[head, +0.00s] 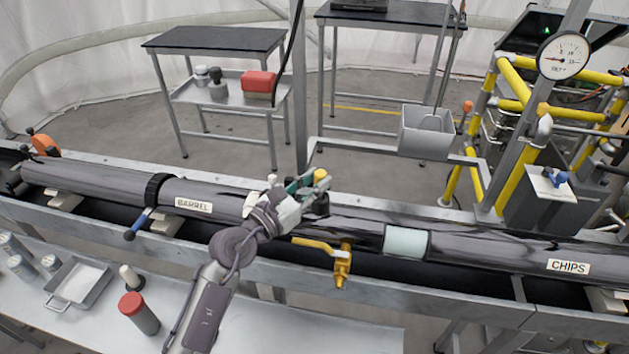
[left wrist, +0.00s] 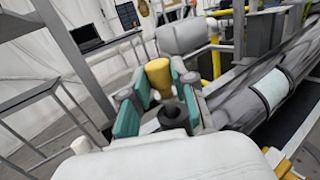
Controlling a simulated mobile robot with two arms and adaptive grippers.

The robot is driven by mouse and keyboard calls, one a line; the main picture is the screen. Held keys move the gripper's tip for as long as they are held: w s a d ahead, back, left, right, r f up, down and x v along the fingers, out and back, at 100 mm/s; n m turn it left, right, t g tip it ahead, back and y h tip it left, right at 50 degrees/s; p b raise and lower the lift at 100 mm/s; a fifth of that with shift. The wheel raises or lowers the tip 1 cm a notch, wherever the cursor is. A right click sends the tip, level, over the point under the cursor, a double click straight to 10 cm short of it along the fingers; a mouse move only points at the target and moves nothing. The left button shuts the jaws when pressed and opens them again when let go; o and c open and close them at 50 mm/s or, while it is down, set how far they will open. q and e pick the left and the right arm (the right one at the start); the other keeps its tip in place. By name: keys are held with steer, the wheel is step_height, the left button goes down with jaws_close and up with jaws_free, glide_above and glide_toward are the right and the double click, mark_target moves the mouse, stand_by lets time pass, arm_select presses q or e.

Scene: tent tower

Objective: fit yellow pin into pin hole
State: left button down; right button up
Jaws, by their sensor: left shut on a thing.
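My left gripper (head: 311,185) is above the long dark barrel, near its middle. It is shut on the yellow pin (head: 321,174). In the left wrist view, the pin's yellow head (left wrist: 158,74) is between the teal pads of the left gripper (left wrist: 158,95). A dark round part (left wrist: 173,114) shows close below the pin; I cannot tell whether it is the pin hole or whether the pin touches it. In the head view the gripper hides the barrel's top there. My right gripper is not in view.
A yellow valve handle (head: 318,244) stands out close to the right of my arm. A black clamp (head: 155,188) rings the barrel (head: 100,178) to the left. A grey bin (head: 427,133) hangs behind. A red-capped cylinder (head: 139,312) stands on the front bench.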

arm_select(q)
steer(key=shift+f+b, duration=0.95)
steer(key=shift+f, duration=0.4)
steer(key=c, duration=0.9)
jaws_free()
steer(key=shift+o, duration=0.2)
steer(key=shift+s+a, duration=0.1)
steer(key=v, duration=1.1)
steer(key=shift+s+a, duration=0.3)
steer(key=shift+f, duration=0.1)
